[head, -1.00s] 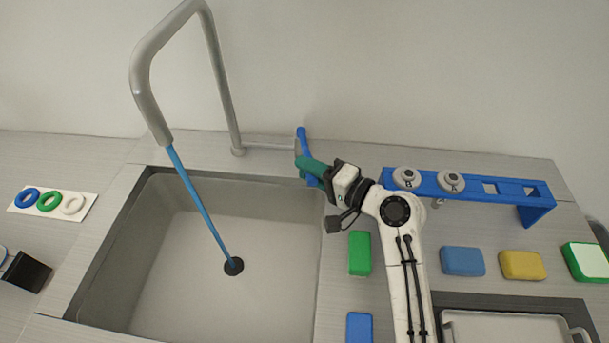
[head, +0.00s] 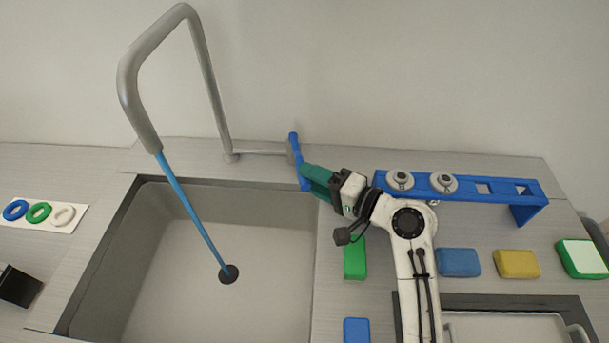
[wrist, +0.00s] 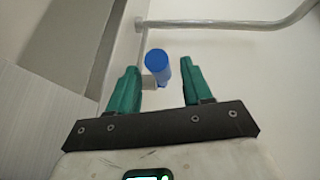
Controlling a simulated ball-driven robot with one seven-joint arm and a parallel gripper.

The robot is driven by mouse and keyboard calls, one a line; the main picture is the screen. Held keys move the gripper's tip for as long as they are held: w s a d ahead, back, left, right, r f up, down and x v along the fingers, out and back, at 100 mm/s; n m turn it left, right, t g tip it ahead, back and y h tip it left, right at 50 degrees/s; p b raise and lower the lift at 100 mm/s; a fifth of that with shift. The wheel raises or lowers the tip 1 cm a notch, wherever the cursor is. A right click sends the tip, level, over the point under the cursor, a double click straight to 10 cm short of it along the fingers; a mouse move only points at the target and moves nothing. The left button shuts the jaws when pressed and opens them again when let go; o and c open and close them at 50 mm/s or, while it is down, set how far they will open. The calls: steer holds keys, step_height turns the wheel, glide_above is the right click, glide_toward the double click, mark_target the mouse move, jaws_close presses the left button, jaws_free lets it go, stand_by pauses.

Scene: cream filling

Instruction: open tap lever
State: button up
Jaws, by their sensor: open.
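The grey tap (head: 215,90) stands behind the sink, with a blue stream (head: 190,205) running from its spout to the drain. Its blue lever (head: 294,148) sits at the right end of a short grey side pipe. My gripper (head: 303,176) is at the lever, its green fingers pointing left toward it. In the wrist view, the blue lever's round end (wrist: 157,66) lies between the two spread fingers, with gaps on both sides. The jaws are open. The fingers partly hide the lever's lower part in the head view.
The sink (head: 180,290) is left of my arm. A blue rack (head: 465,187) with two grey round pieces stands right of my gripper. Green (head: 355,258), blue (head: 458,262) and yellow (head: 517,264) sponges lie on the counter near my arm.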

steer(key=b+v, duration=0.1)
steer(key=v, duration=0.7)
